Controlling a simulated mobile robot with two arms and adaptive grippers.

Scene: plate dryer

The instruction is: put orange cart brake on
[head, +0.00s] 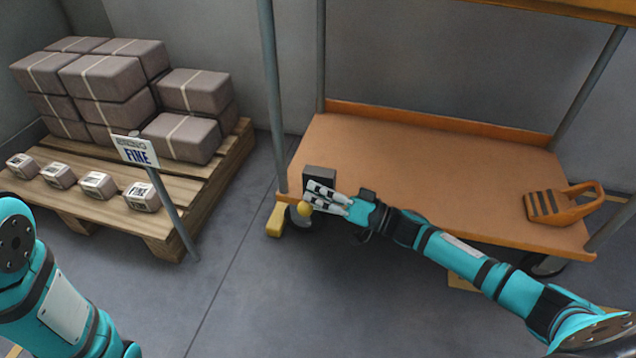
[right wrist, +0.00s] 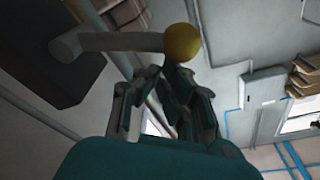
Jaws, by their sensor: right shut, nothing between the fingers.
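The orange cart (head: 430,165) stands at the right, its lower shelf in view. A dark grey box (head: 320,177) sits at the shelf's front left corner; it shows large and dark in the right wrist view (right wrist: 50,45). A grey lever (right wrist: 120,42) with a yellow ball knob (right wrist: 182,45) sticks out from this box. The knob also shows in the head view (head: 305,209). My right gripper (head: 312,195) is shut and empty, its fingertips close beside the knob; whether they touch it I cannot tell. My left gripper is out of view.
A wooden pallet (head: 215,165) with stacked brown boxes (head: 110,78) stands at the left. A sign on a post (head: 170,205) stands at its near corner. An orange striped object (head: 555,205) lies on the shelf's right end. Floor between pallet and cart is clear.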

